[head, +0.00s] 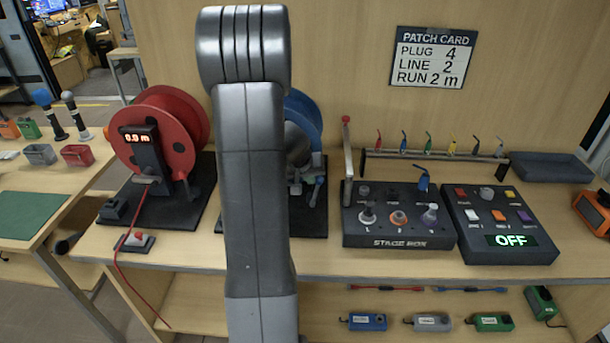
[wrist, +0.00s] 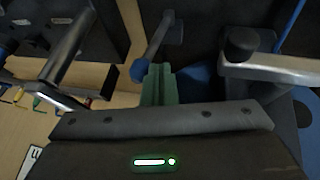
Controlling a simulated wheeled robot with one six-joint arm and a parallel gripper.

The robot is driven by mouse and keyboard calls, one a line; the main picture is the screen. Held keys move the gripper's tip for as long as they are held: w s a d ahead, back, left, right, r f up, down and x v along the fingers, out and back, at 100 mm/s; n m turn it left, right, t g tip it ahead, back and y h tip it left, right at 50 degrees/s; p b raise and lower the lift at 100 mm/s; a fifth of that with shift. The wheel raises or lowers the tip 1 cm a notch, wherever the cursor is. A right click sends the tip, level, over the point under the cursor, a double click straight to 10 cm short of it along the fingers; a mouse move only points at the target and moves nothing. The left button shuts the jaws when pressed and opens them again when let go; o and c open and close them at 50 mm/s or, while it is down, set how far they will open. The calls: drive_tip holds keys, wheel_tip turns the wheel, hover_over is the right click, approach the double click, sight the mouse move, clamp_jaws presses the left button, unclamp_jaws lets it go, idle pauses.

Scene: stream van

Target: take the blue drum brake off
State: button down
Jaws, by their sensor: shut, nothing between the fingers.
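The blue drum (head: 307,112) stands on a dark base on the bench, largely hidden behind my arm in the head view. In the wrist view, parts of its blue surface (wrist: 196,76) show beside my gripper. A grey lever with a blue knob (wrist: 140,70), apparently its brake, sticks up just left of my fingertips. I cannot tell whether they touch. My gripper (wrist: 158,72) has green fingers, shut together and empty. In the head view my gripper is mostly hidden behind my arm, low in front of the drum.
A grey arm with a black knob (wrist: 240,43) lies right of my fingers. The red drum (head: 172,130) stands to the left. The stage box (head: 398,241), with an upright post (head: 347,165), and a switch panel (head: 500,220) reading OFF stand to the right.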

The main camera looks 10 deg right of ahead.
drive_tip(key=shift+s+d, duration=0.25)
drive_tip(key=shift+d, duration=0.65)
drive_tip(key=shift+s+d+f+b, duration=0.25)
drive_tip(key=shift+d+b, duration=0.1)
drive_tip(key=shift+d, duration=0.4)
drive_tip(key=shift+s+d+f+b, duration=0.2)
drive_tip(key=shift+d+b, duration=0.1)
drive_tip(key=shift+d, duration=0.5)
drive_tip(key=shift+s+d+f+b, duration=0.25)
drive_tip(key=shift+d+b, duration=0.1)
drive_tip(key=shift+d, duration=0.4)
drive_tip(key=shift+r, duration=0.1)
drive_tip(key=v, duration=1.3)
drive_tip(key=shift+s+r, duration=0.2)
drive_tip(key=shift+r, duration=0.05)
drive_tip(key=shift+d, duration=0.15)
